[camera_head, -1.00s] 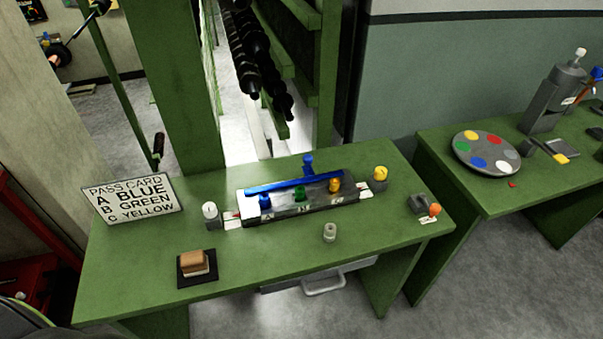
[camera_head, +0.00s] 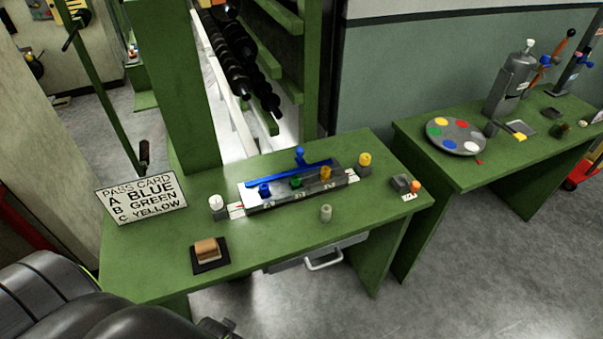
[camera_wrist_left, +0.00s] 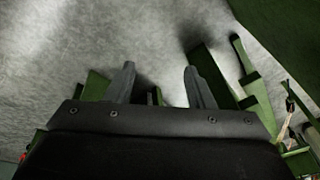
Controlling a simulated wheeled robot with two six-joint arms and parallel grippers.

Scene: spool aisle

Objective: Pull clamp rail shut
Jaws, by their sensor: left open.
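The clamp rail (camera_head: 262,180) is a long blue bar with an upright blue knob (camera_head: 299,157). It lies along the back of a grey block fixture (camera_head: 310,197) on the green table, behind the pegs. In the fixture, from left to right, stand a blue peg (camera_head: 264,190), a green peg (camera_head: 295,182) and a yellow peg (camera_head: 325,173). My left gripper (camera_wrist_left: 158,88) shows in the left wrist view with its two fingers spread and nothing between them, over grey floor. Neither gripper shows in the head view.
A pass card (camera_head: 141,199) reads A blue, B green, C yellow. A brown-topped block (camera_head: 207,250), a white-topped post (camera_head: 216,206), a yellow-topped post (camera_head: 364,163) and a small cylinder (camera_head: 326,213) stand around the fixture. A second green table (camera_head: 470,175) stands at right.

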